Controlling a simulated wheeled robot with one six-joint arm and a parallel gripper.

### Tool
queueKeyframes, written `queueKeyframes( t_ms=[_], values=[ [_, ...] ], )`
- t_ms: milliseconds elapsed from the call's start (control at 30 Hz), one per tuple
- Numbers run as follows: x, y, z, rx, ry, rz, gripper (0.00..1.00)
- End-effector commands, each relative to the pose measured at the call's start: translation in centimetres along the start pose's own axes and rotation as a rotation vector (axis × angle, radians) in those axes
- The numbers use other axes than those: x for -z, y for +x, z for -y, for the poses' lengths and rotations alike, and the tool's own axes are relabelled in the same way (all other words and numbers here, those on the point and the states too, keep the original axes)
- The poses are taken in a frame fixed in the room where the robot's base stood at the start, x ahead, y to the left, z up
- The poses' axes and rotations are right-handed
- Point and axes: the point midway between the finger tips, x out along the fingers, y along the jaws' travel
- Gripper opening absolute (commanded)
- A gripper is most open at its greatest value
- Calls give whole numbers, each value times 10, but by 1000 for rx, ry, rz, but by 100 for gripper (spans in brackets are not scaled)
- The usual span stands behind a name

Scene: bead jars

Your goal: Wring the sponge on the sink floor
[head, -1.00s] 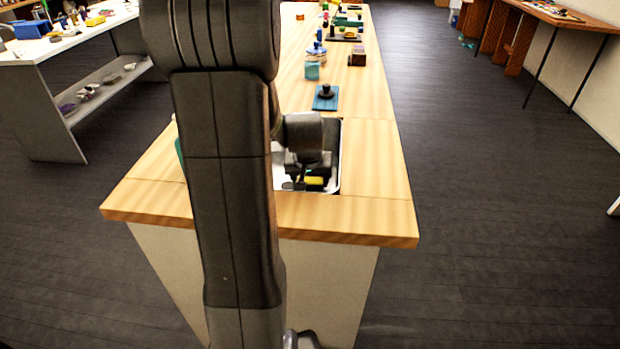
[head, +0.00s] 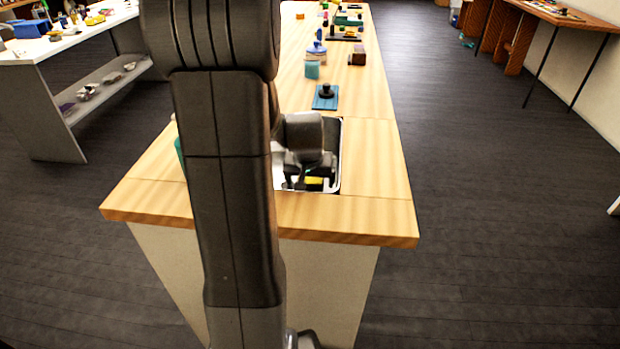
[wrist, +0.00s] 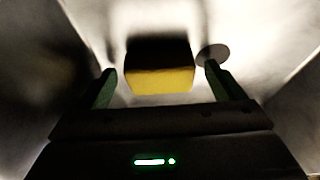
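The yellow sponge (wrist: 160,80) lies on the sink floor in the wrist view, with a dark upper part and a bright yellow near side. It also shows as a small yellow patch in the head view (head: 314,181). My gripper (wrist: 160,82) is open, its two green-edged fingers to the left and right of the sponge. Gaps show between each finger and the sponge, and no contact is visible. The sink (head: 337,165) is set into the wooden counter, and my arm hides its left part. A round drain (wrist: 213,54) lies to the right of the sponge.
The sink walls rise close on both sides of my gripper. Beyond the sink on the counter (head: 375,160) are a blue board (head: 318,103) with a dark knobbed object, a teal cup (head: 312,70) and a brown block (head: 357,59). The counter right of the sink is clear.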

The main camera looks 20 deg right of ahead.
Motion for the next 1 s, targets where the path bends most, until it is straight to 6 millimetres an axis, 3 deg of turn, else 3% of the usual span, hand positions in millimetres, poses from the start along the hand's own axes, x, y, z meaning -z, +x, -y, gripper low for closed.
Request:
queueKeyframes(
  t_ms=[333, 700, 1000],
  values=[
    [5, -8, 0, 0, -1, -6, 88],
    [31, -71, 0, 0, -1, -7, 88],
    [39, -93, 0, 0, 0, -3, 88]
  ],
)
